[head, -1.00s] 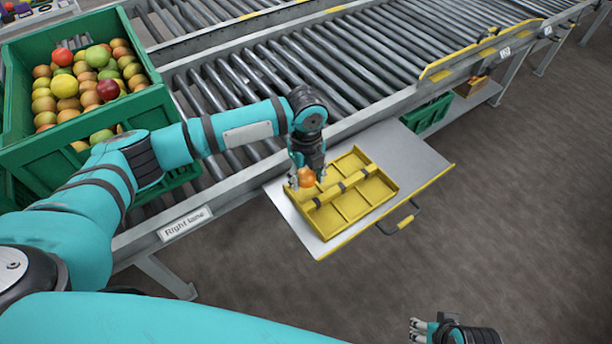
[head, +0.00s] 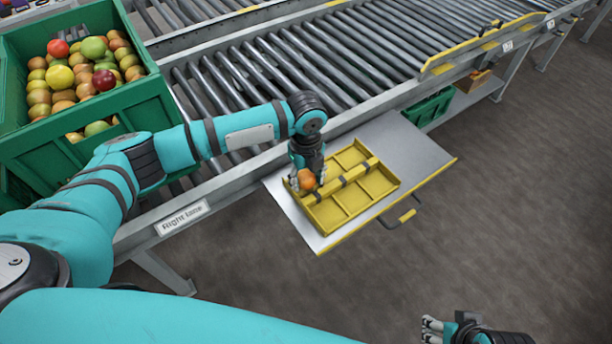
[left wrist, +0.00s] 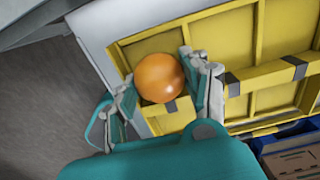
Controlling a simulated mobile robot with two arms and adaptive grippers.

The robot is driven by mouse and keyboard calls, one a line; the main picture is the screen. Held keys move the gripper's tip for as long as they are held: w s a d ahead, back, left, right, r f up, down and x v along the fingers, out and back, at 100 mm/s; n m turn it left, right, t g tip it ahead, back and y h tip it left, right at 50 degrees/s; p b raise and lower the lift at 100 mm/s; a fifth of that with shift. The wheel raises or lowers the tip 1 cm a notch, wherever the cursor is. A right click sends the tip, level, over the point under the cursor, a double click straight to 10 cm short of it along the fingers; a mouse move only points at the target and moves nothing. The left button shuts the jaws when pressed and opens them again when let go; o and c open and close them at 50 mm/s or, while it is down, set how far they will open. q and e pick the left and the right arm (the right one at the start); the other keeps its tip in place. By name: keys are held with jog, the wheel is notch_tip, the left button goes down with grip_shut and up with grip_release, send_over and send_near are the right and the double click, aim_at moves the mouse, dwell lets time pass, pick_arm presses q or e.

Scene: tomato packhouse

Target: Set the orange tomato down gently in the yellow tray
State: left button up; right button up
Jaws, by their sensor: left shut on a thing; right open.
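The orange tomato (head: 307,180) is held between the fingers of my left gripper (head: 306,182). It also shows as a shiny orange ball in the left wrist view (left wrist: 159,77), with a finger on each side. The yellow tray (head: 372,192) lies on a pale pull-out shelf, with several compartments and a raised middle bar with dark bands. The tomato is over the tray's left end compartment; I cannot tell whether it touches the floor of it. My right gripper (head: 433,328) is open and empty at the bottom right, well away from the tray.
The grey shelf (head: 415,160) has bare room right of the tray. A roller conveyor (head: 340,70) runs behind it. A green crate (head: 100,145) of mixed tomatoes stands at the left. A smaller green crate (head: 428,110) sits beneath the conveyor.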

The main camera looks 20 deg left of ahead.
pick_arm(q)
jog(key=shift+f, duration=0.4)
dwell(0.5)
jog(key=o, duration=0.9)
jog(key=c, duration=0.3)
jog(key=shift+c, duration=0.2)
jog(key=shift+r, duration=0.1)
